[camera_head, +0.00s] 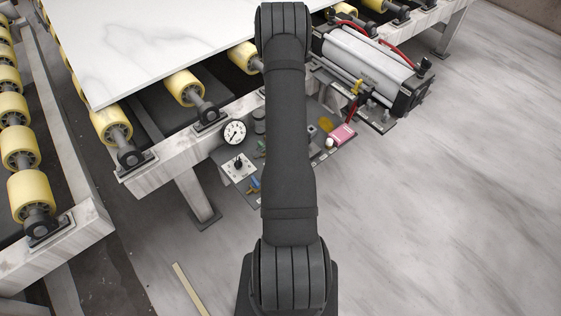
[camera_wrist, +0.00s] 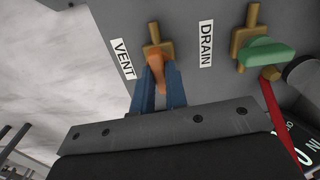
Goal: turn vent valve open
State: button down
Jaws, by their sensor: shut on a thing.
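The vent valve (camera_wrist: 157,60) shows in the wrist view, with a brass body and an orange handle, beside a white label reading VENT (camera_wrist: 123,58). My gripper (camera_wrist: 159,80) has its two blue fingers on either side of the orange handle and is shut on it. The handle points down in the wrist view, toward my gripper; its lower part is partly hidden between the fingers. In the head view my arm hides the gripper and the vent valve.
To the right in the wrist view is a drain valve (camera_wrist: 262,55) with a green handle, beside a DRAIN label (camera_wrist: 206,44). A red tube or bar and part of a gauge lie close by. The head view shows a gauge (camera_head: 234,132), a knob panel (camera_head: 239,167) and a white slab (camera_head: 160,40) on yellow rollers.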

jog(key=shift+m, duration=0.5)
jog(key=c, duration=1.4)
grip_release()
jog(key=shift+c, duration=0.2)
jog(key=shift+r, duration=0.1)
notch_tip(320, 180, up, 17)
jog(key=shift+r, duration=0.15)
notch_tip(320, 180, down, 18)
jog(key=shift+r, duration=0.25)
jog(key=shift+r, duration=0.1)
